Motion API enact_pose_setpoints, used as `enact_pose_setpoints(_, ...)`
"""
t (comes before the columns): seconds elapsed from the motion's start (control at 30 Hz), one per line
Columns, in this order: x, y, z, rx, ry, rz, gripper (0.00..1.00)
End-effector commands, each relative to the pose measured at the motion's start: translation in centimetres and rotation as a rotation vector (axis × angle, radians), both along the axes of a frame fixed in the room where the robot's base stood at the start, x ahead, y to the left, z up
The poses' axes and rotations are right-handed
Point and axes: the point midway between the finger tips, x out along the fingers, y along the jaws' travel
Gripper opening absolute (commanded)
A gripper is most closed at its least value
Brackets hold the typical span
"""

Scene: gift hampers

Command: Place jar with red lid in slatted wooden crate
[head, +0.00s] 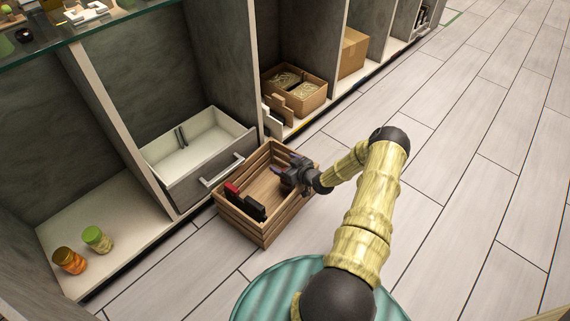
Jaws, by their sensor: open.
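The slatted wooden crate (262,228) stands on the floor in front of the open drawer. A jar with an orange-red lid (69,261) stands on the low shelf at the far left, the closest match to a red-lidded jar. My gripper (284,174) is open, low over or inside the right part of the crate, far from that jar. A small bluish-purple thing lies by its fingers; I cannot tell whether they touch it. A red and black item (245,202) lies along the crate's left side.
A jar with a green lid (97,239) stands beside the orange-red one. A pulled-out drawer (213,170) with a handle juts out just behind the crate. A cardboard box (300,103) and a closed carton (352,52) sit in farther bays. The floor on the right is clear.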

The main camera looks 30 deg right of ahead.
Motion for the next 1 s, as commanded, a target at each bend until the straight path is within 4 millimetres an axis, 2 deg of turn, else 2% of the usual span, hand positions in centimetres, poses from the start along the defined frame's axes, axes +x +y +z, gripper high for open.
enact_pose_setpoints(0.07,0.0,-0.1,1.2,0.001,-0.002,-0.002,0.8)
enact_pose_setpoints(0.63,-9.7,-2.6,4.7,0.0,0.0,-0.001,0.8)
enact_pose_setpoints(0.8,-10.9,-2.8,5.0,0.0,-0.001,-0.001,0.8)
enact_pose_setpoints(1.0,-10.9,-2.8,4.9,-0.001,-0.001,0.0,0.8)
